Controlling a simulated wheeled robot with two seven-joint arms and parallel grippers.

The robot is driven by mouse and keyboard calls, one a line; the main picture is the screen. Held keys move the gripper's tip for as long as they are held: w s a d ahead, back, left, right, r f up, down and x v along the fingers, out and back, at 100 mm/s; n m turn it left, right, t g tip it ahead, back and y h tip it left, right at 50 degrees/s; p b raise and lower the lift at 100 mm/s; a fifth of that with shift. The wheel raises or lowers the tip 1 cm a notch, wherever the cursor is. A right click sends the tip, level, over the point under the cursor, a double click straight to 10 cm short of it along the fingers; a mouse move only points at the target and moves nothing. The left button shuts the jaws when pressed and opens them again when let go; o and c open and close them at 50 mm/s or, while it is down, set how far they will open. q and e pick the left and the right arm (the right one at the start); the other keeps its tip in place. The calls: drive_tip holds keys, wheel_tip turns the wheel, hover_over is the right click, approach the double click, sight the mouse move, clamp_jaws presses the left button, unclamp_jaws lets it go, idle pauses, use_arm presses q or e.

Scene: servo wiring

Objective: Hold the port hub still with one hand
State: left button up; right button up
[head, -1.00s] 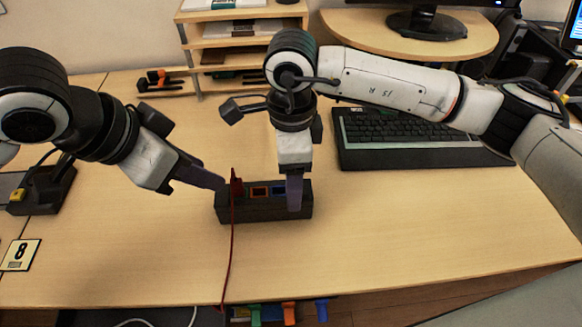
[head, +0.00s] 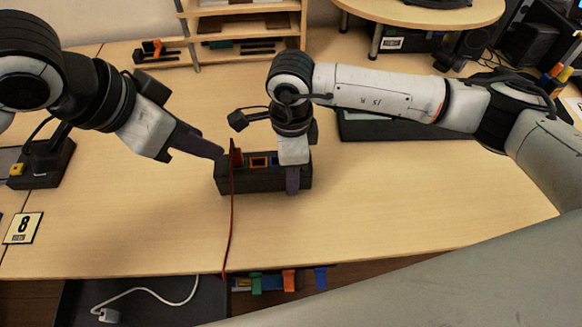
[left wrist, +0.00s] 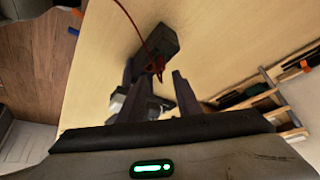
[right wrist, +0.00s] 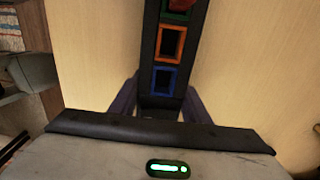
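The port hub (head: 222,176) is a long dark box on the table with coloured-rim ports. Orange (right wrist: 168,45), blue (right wrist: 163,80) and green ports show in the right wrist view. My right gripper (right wrist: 160,102) points down at the hub's right end, its fingers shut against both long sides. A red plug (head: 237,154) with a red cable (head: 230,225) stands at the hub's left end; how deep it sits cannot be told. My left gripper (left wrist: 153,75) is open and empty, its fingertips just left of the red plug.
Green (head: 255,283), orange (head: 289,280) and blue (head: 320,278) pieces show below the table's front edge. A shelf (head: 245,30) stands at the back. The front table area is clear.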

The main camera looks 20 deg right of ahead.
drive_tip(key=c, duration=0.6)
use_arm(q)
drive_tip(key=m+g+y, duration=0.3)
drive_tip(key=m+g, duration=0.1)
drive_tip(key=m, duration=0.5)
approach(234, 150)
drive_tip(key=f, duration=0.3)
drive_tip(key=d+f, duration=0.1)
drive_tip(key=f, duration=0.4)
drive_tip(key=shift+s+d+f, duration=0.25)
drive_tip(key=shift+f, duration=0.1)
drive_tip(key=shift+c, duration=0.3)
clamp_jaws()
